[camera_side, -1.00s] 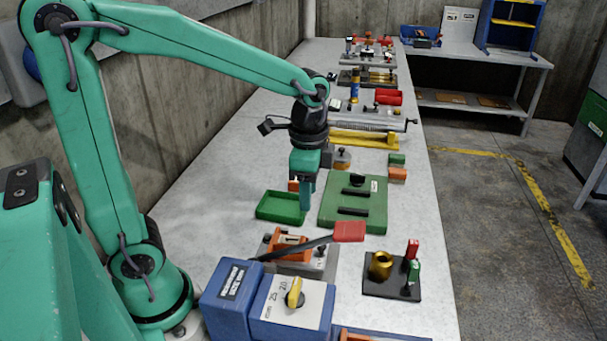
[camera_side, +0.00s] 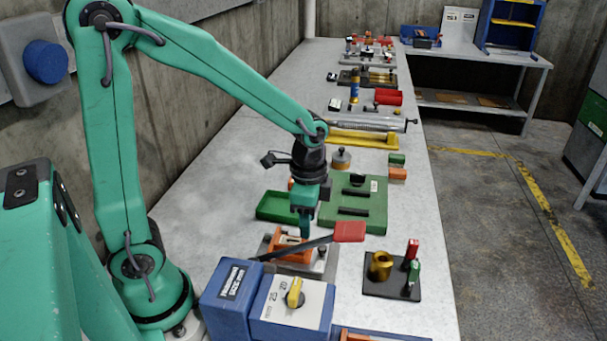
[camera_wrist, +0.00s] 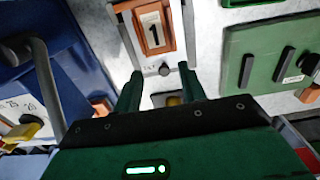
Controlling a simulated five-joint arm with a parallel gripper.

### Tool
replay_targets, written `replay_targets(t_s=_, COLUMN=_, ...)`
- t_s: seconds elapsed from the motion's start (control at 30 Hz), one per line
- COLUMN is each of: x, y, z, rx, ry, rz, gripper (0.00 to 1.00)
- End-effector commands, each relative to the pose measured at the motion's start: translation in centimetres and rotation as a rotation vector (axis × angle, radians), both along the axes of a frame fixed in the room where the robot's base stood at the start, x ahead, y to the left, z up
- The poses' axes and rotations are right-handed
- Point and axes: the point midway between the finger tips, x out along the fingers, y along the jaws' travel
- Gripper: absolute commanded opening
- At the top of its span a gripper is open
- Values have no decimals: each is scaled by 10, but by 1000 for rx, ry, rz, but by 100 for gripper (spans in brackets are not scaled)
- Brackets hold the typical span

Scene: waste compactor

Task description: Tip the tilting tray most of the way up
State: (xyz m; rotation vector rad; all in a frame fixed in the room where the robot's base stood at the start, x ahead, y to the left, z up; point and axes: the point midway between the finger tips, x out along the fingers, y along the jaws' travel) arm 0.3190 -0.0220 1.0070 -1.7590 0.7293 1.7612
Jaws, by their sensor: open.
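An orange holder (camera_side: 284,246) with a white card sits on a grey base plate (camera_side: 322,262); it may be the tilting tray, but no label shows this. In the wrist view the orange holder (camera_wrist: 154,28) carries a card marked 1, with a small knob below it on the grey plate (camera_wrist: 150,68). My gripper (camera_side: 305,237) is just beside the holder's right side in the side view, pointing down. In the wrist view my gripper (camera_wrist: 158,88) has its fingers apart with nothing between them. The fingertips partly cover the holder's surroundings.
Blue boxes with a yellow knob (camera_side: 294,294) stand nearer. A shallow green tray (camera_side: 275,207) and a green plate (camera_side: 370,207) lie behind. A brass cup (camera_side: 381,265) stands at right.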

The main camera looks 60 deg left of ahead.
Motion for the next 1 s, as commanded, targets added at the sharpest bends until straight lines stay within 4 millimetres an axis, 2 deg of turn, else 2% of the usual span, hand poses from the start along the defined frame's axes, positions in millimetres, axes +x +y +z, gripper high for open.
replay_targets(t_s=0.37, x=0, y=0, z=-6, rx=0, ry=-1, rz=0, gripper=41)
replay_targets(t_s=0.6, x=0, y=0, z=-5, rx=0, ry=-1, rz=0, gripper=0)
replay_targets(t_s=1.0, x=0, y=0, z=-5, rx=0, ry=-1, rz=0, gripper=0)
